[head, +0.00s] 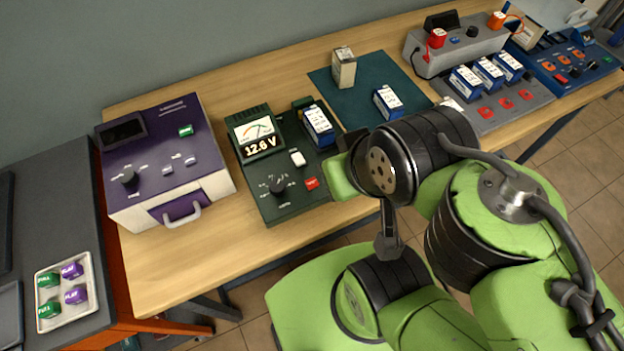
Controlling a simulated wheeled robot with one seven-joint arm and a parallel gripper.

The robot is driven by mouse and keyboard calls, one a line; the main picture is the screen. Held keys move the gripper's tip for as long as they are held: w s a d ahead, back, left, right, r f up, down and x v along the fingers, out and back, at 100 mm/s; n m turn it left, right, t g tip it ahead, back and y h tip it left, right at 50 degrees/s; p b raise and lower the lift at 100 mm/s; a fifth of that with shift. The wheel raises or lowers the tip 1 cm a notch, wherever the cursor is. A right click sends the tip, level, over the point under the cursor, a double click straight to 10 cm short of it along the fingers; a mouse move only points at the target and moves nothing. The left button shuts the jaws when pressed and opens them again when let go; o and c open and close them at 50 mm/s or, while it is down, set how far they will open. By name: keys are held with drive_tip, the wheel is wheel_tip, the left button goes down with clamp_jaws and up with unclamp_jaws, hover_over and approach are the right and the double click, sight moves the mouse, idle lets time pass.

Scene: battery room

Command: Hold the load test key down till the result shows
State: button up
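The dark green tester (262,206) stands on the wooden bench in the head view, left of my arm. Its lit display (261,147) reads 12.6 V below a needle meter (256,130). A red key (312,183) sits near its front right corner; its label is too small to read. A white key (298,158) and a black dial (278,186) are also on its face. A blue and white battery (319,126) sits at its back right. My wrist is just right of the tester. My gripper's fingers do not show, so any contact with a key cannot be seen.
A purple machine (166,152) stands left of the tester. Behind my wrist, a teal mat (378,73) bears a beige battery (343,68) and a blue and white one (388,101). Grey and blue stations fill the right. A tray (41,326) of labelled caps is lower left.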

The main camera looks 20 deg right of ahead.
clamp_jaws()
idle(1.4)
